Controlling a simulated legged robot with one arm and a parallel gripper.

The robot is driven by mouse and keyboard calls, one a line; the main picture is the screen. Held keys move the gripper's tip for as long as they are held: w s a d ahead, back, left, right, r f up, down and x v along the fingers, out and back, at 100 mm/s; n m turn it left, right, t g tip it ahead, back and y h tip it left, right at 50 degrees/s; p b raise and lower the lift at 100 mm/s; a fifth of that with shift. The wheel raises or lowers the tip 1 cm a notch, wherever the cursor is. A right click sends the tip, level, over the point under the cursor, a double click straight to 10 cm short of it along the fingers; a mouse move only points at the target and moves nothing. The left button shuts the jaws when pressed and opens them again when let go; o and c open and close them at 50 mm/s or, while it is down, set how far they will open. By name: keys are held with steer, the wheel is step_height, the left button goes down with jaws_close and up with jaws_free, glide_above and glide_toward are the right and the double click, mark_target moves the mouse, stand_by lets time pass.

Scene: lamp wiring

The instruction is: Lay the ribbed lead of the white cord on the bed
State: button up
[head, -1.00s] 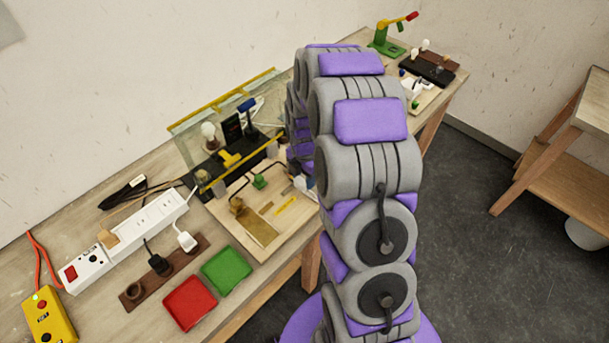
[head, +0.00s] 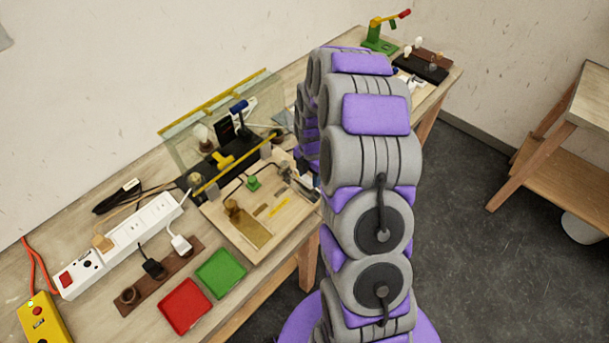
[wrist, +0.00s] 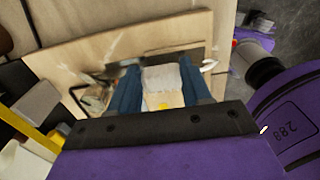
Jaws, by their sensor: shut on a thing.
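My gripper (wrist: 158,88) shows in the wrist view with two blue fingers pointing down over a pale wooden board (wrist: 85,52). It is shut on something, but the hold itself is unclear. A small white curved piece (wrist: 208,66), perhaps the white cord, sticks out beside the right finger. The ribbing of a lead is too small to tell. In the head view my arm hides the gripper at the board's right end. The board (head: 238,250) carries a brass plate (head: 245,225), a green clip (head: 252,183) and a yellow strip (head: 279,206). I cannot tell which part is the bed.
Red (head: 185,306) and green (head: 221,272) trays sit at the front edge. A clear screen (head: 190,140) with yellow rails stands behind. A yellow box (head: 44,320) is front left.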

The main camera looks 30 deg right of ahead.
steer(key=shift+d+f, duration=0.15)
steer(key=shift+d, duration=0.45)
steer(key=shift+a, duration=0.8)
steer(key=shift+d+f, duration=0.25)
steer(key=shift+f, duration=0.1)
steer(key=shift+a, duration=0.55)
steer(key=shift+d, duration=0.1)
steer(key=shift+d+f, duration=0.1)
steer(key=shift+d, duration=0.05)
steer(key=o, duration=0.7)
steer(key=shift+d, duration=0.15)
steer(key=o, duration=0.4)
steer(key=shift+a, duration=0.25)
